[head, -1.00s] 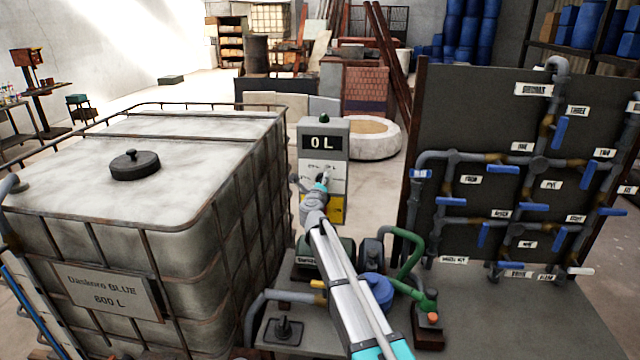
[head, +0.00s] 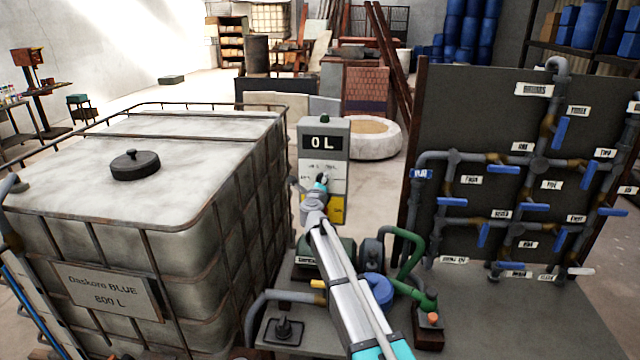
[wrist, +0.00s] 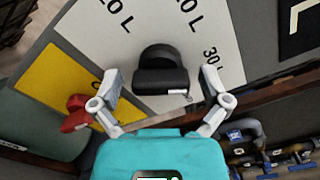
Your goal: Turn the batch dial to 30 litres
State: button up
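The batch dial (wrist: 160,72) is a black knob on a white panel in the wrist view. Printed litre marks surround it, with "30 L" (wrist: 211,60) to its right. A small pale mark shows at the knob's lower right edge. My gripper (wrist: 160,76) is open, one finger on each side of the knob, with visible gaps. I cannot tell whether the fingertips reach its depth. In the head view, my gripper (head: 321,183) is at the grey control post (head: 338,150), mostly hiding the dial. The post's display (head: 322,143) reads "0 L".
A large caged tank (head: 190,190) stands close left of my arm. A pipe board (head: 480,110) with blue valve handles is at the right. A red part (wrist: 77,113) is beside the left finger.

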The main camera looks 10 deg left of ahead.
jog(key=shift+s, duration=0.1)
dwell(0.3)
jog(key=s, duration=1.2)
jog(key=shift+a, duration=0.2)
jog(key=s+d+f+n+g+y, duration=0.45)
jog(key=s+f+n, duration=0.2)
jog(key=n, duration=0.45)
jog(key=s+d+f+n+g+y, duration=0.3)
jog(key=s+d+f+n+g, duration=0.3)
jog(key=n, duration=0.4)
jog(key=s+d+f+n+g+h, duration=0.1)
jog(key=s+d+f+g+h, duration=0.2)
jog(key=s+d, duration=0.5)
jog(key=s+d+f+n+g+h, duration=0.2)
jog(key=s+d+f+g+h, duration=0.1)
jog(key=s+d, duration=0.6)
jog(key=shift+s+d+g+h, duration=0.25)
jog(key=shift+g+h, duration=0.2)
jog(key=shift+g, duration=0.3)
